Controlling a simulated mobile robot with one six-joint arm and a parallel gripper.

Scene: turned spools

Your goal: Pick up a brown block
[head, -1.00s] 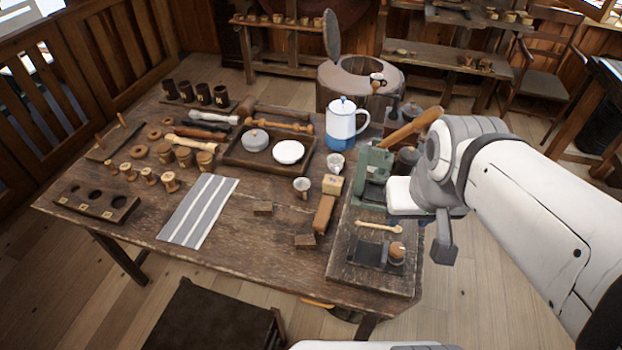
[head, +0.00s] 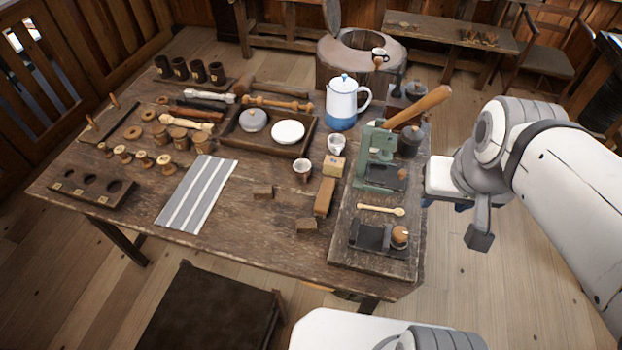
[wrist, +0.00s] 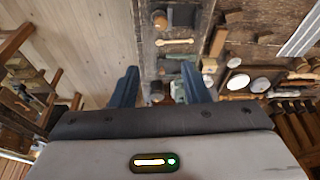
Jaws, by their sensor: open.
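Two small brown blocks lie on the wooden table (head: 270,250): one (head: 263,191) right of the striped cloth, the other (head: 307,226) nearer the front edge. A longer brown block (head: 325,196) lies between them and the board on the right; it also shows in the wrist view (wrist: 218,42). My gripper (wrist: 159,70) is open and empty, its two blue fingers apart. In the head view it is off the table's right side, right of the board and well away from the blocks; its fingers are mostly hidden there.
A board (head: 372,262) at the table's right holds a green press (head: 377,160) with a raised wooden handle, a small spoon and a tamper. The striped cloth (head: 197,195) lies to the left.

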